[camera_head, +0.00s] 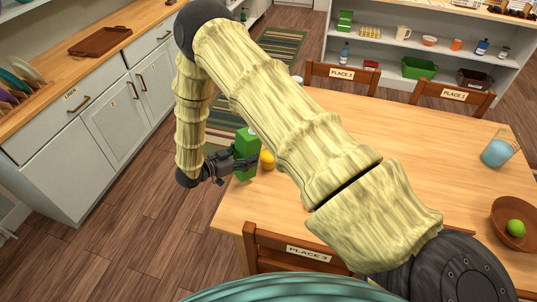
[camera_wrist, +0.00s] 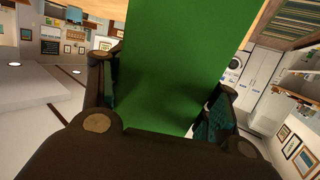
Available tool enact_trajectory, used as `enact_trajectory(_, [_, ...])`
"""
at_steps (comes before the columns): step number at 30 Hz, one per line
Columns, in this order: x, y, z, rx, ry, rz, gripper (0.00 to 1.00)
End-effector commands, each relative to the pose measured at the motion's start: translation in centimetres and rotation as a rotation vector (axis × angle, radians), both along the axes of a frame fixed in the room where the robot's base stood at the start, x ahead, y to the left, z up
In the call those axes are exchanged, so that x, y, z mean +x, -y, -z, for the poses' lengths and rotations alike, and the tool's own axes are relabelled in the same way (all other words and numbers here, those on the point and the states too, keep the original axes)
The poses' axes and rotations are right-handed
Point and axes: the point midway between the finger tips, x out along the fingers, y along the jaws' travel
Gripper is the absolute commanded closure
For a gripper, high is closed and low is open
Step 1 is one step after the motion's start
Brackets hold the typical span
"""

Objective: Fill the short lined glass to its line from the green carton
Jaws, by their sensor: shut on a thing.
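The green carton (camera_head: 246,141) is at the left edge of the wooden table, looking roughly upright in the head view. My gripper (camera_head: 241,164) is shut on it from the left. In the wrist view the carton (camera_wrist: 190,60) fills the middle between my fingers (camera_wrist: 165,110). I cannot tell whether its base touches the table. The short lined glass cannot be made out; my arm covers much of the table.
A yellow-orange object (camera_head: 268,160) stands just right of the carton. A glass pitcher of blue liquid (camera_head: 497,151) and a brown bowl (camera_head: 512,228) with a green fruit are at the right. Chairs (camera_head: 342,75) surround the table (camera_head: 455,135). The table's right-middle is clear.

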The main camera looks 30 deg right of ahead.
Motion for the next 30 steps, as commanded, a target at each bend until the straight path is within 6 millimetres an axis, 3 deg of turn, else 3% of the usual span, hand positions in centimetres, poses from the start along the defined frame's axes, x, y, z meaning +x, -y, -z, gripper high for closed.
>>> enact_trajectory(1, [0.0, 0.1, 1.0, -0.039, 0.002, -0.001, 0.96])
enact_trajectory(10, [0.0, 0.3, 0.5, -0.186, 0.016, 0.001, 0.96])
enact_trajectory(13, [-0.2, 0.4, 1.3, -0.206, 0.014, 0.002, 0.96])
enact_trajectory(30, [-0.2, 0.4, -2.3, -0.204, 0.014, 0.002, 0.96])
